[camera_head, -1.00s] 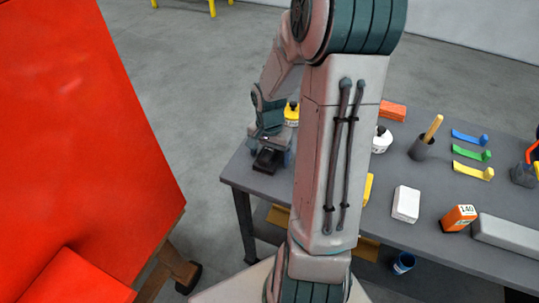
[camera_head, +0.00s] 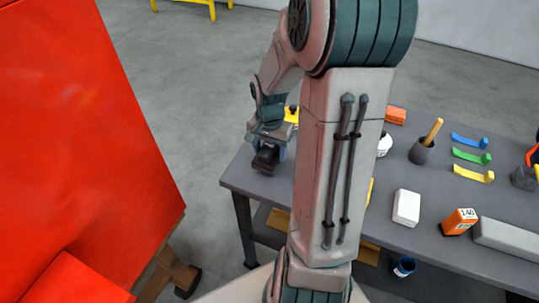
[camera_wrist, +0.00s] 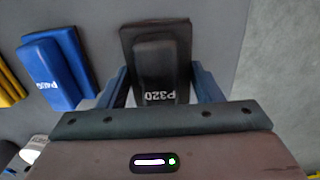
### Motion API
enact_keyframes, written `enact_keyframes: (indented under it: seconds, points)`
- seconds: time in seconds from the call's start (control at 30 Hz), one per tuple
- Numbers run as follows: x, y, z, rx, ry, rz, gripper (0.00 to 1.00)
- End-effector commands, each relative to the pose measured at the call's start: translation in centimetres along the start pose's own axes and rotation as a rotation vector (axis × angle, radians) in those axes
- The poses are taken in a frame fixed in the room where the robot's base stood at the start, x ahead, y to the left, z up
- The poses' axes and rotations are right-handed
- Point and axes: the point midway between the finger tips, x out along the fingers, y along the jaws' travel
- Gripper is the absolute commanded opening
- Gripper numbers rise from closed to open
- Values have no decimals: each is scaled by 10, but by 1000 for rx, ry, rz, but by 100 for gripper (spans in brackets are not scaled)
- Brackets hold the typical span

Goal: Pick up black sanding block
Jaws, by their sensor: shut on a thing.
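The black sanding block (camera_wrist: 162,62), marked P320, lies between the two fingers of my gripper (camera_wrist: 163,88) in the wrist view. The fingers are shut on its sides. In the head view, my gripper (camera_head: 268,150) is at the far left end of the grey table (camera_head: 240,178), with the black block (camera_head: 265,160) below it. The block appears slightly above the tabletop, though the gap is hard to judge. Part of the gripper's hold is hidden by my arm in the head view.
A blue sanding block (camera_wrist: 55,68) and a yellow one (camera_wrist: 10,82) lie left in the wrist view. A red panel (camera_head: 80,130) fills the left.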

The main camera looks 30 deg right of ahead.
Motion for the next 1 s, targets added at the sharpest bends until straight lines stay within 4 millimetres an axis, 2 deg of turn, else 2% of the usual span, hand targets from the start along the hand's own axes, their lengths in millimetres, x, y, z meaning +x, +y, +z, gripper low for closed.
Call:
enact_keyframes:
  seconds: [0.07, 0.3, 0.5, 0.7, 1.0]
  points:
    - [-14, 4, -2, 3, 6, -2, 33]
    - [-45, 56, -21, 6, 6, -2, 33]
    - [-67, 91, -32, 4, 3, -2, 33]
    - [-77, 107, -38, 0, 1, -1, 33]
    - [-80, 110, -39, -1, 0, -1, 33]
